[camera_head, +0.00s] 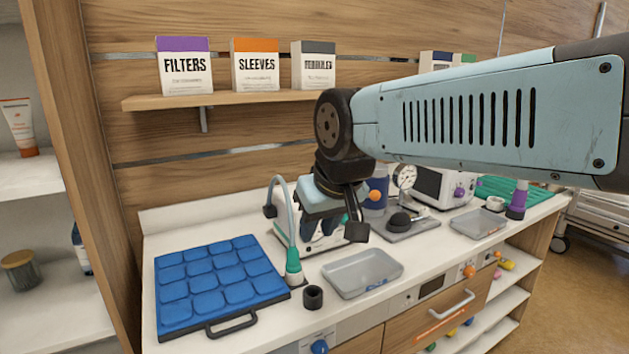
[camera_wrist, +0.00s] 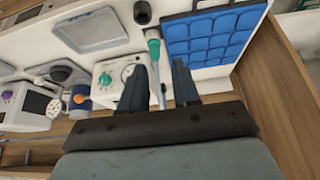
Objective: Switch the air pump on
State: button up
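A pale boxy unit, which looks like the air pump (camera_wrist: 104,72), stands on the counter; in the wrist view it shows a round dial and a teal knob (camera_wrist: 130,70). In the head view my gripper hides most of it. I cannot make out the switch setting. My gripper (camera_wrist: 158,84) is open and empty; its two dark fingers are apart, and the left one overlaps the pump's edge. In the head view my gripper (camera_head: 319,232) points down in front of the pump. I cannot tell whether it touches it.
A curved hose with a green end (camera_head: 293,268) rises close to my gripper's left. A blue celled pad (camera_head: 215,280), a black cup (camera_head: 313,297) and a grey tray (camera_head: 362,272) lie nearer the front. A gauge (camera_head: 404,177) and a monitor (camera_head: 446,188) stand to the right.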

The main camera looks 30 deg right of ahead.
jog(key=w+d+r+m, duration=0.1)
jog(key=w+d+r, duration=0.25)
jog(key=w, duration=0.35)
jog(key=w+d+r, duration=0.3)
jog(key=w+d, duration=0.1)
jog(key=w, duration=0.4)
jog(key=w+d+m+g, duration=0.1)
jog(key=w+d+m, duration=0.1)
jog(key=w+d, duration=1.15)
jog(key=x, duration=1.4)
jog(key=shift+s+d+f, duration=0.15)
jog(key=shift+s+f, duration=0.05)
grip_shut()
